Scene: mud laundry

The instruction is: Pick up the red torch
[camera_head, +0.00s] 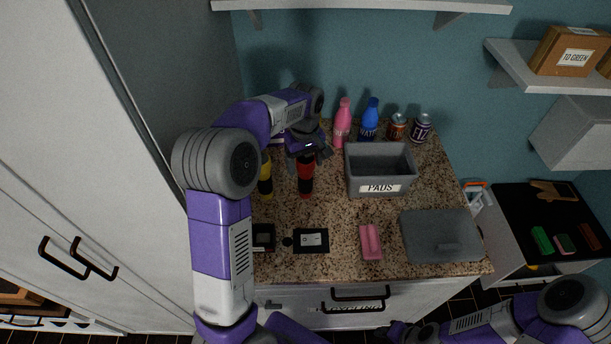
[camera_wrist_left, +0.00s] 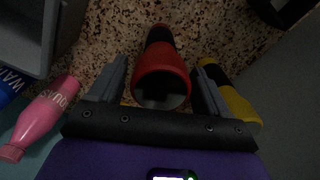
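The red torch (camera_head: 305,173), red with a black end, lies on the granite counter left of the grey bin. My left gripper (camera_head: 307,156) is over its far end. In the left wrist view the red torch (camera_wrist_left: 160,72) lies between the two open fingers of the left gripper (camera_wrist_left: 160,80), with visible gaps on both sides. A yellow and black torch (camera_head: 265,178) lies just to its left, and in the wrist view it (camera_wrist_left: 234,98) is close beside one finger. My right arm shows at the lower right; its gripper is not clearly visible.
The grey PADS bin (camera_head: 370,187), pink bottle (camera_head: 343,122), blue bottle (camera_head: 369,118) and cans (camera_head: 421,127) stand at the right and back. A pink block (camera_head: 371,242), grey lid (camera_head: 440,236) and black device (camera_head: 311,240) lie in front. A tall white cabinet (camera_head: 110,190) bounds the left.

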